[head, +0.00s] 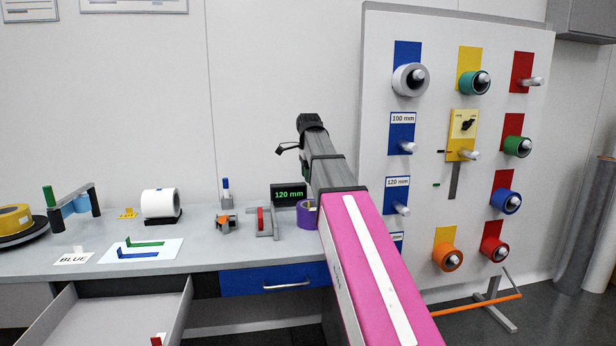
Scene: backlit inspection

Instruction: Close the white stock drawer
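The white stock drawer (172,313) stands pulled open at the lower left, below the bench top. Its side walls and pale floor show, and its near part is cut off by the bottom edge of the picture. A small red and white piece (157,340) lies in it. My arm reaches from the lower right over the bench, and its dark far end (312,122) is well right of and above the drawer. The fingers of my gripper cannot be made out there, and no held thing shows.
A shut blue drawer (274,280) with a metal handle is right of the open one. The bench top (205,243) carries a white roll (160,204), a yellow roll (14,218), a purple roll (307,214) and a 120 mm display (288,194). A pegboard (434,130) with tape rolls stands right.

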